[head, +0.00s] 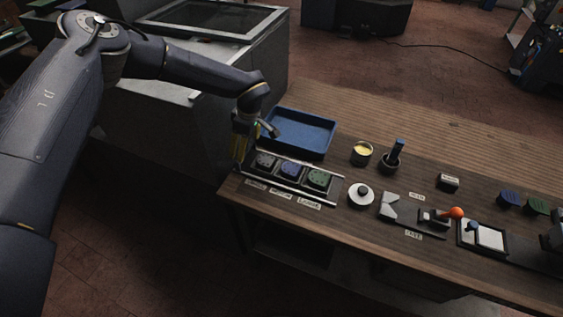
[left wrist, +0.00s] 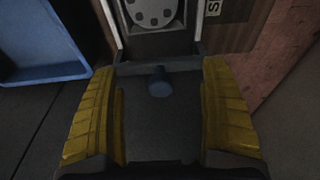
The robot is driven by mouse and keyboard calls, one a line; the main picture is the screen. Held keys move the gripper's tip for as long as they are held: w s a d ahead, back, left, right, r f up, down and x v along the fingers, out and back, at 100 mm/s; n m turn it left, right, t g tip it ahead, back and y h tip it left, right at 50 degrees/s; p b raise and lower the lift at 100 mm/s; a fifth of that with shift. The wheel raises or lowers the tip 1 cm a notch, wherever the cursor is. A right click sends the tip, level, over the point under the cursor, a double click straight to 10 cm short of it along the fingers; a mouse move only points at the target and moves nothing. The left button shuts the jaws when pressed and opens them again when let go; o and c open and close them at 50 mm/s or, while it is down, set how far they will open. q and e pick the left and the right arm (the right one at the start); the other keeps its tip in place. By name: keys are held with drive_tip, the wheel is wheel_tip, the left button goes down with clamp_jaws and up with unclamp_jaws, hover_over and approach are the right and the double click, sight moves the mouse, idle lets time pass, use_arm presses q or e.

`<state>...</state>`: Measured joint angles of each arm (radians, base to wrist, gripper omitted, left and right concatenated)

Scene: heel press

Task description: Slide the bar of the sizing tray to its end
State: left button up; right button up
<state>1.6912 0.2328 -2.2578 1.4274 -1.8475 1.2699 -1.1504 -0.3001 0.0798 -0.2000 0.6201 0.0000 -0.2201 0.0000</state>
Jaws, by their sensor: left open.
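The sizing tray (head: 283,194) lies at the left end of the bench, with grey, blue and green round pieces in its compartments. My left gripper (head: 241,152) is at the tray's left end, pointing down. In the left wrist view my open left gripper (left wrist: 158,100) has its yellow fingers on either side of a small blue-grey knob (left wrist: 160,82). The knob is at the grey bar (left wrist: 185,65) across the tray's end. The fingers show a gap to the knob on both sides. The bar is hidden by the gripper in the head view. My right gripper is not in view.
A blue bin (head: 305,131) stands just behind the tray. The bench's back middle is clear.

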use_arm(q)
drive_tip(key=shift+r, duration=0.1)
idle(0.3)
drive_tip(key=shift+r, duration=1.65)
drive_tip(key=shift+s+d+r, duration=0.3)
drive_tip(key=shift+d+r, duration=0.05)
drive_tip(key=shift+d, duration=0.35)
drive_tip(key=shift+s+d+r, duration=0.25)
drive_tip(key=shift+d+r, duration=0.05)
drive_tip(key=shift+d, duration=0.4)
drive_tip(key=shift+s+d+r, duration=0.3)
drive_tip(key=shift+d+r, duration=0.05)
drive_tip(key=shift+d, duration=0.35)
drive_tip(key=shift+r, duration=1.5)
